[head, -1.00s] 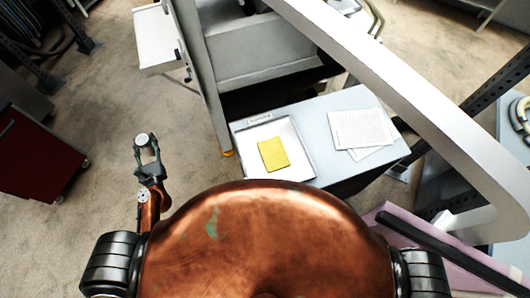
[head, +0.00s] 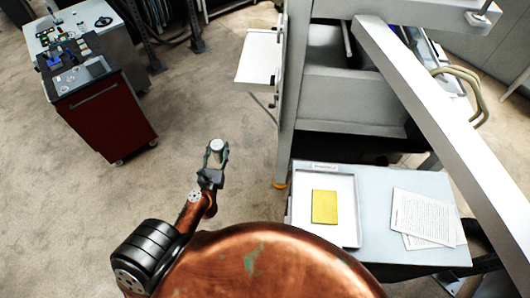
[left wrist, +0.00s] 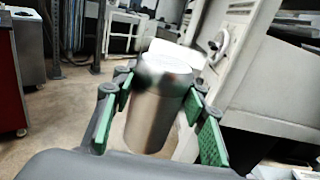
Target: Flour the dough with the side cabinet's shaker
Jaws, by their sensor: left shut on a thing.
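A metal shaker (head: 217,145) with a pale top is held upright in my left gripper (head: 217,160), out over the open floor. In the left wrist view the shaker (left wrist: 153,115) is a smooth steel cylinder between the green-padded fingers, its lid blurred. A flat yellow slab (head: 324,207), possibly the dough, lies in a shallow white tray (head: 347,235) on a pale side table, to the right of the gripper and well apart from it. My right gripper is not in view.
A red cabinet (head: 107,121) with tools on top stands at the left. A large grey machine (head: 350,98) stands behind the table, with a white side shelf (head: 260,57). Printed sheets (head: 424,216) lie on the table (head: 378,187). Floor around the gripper is clear.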

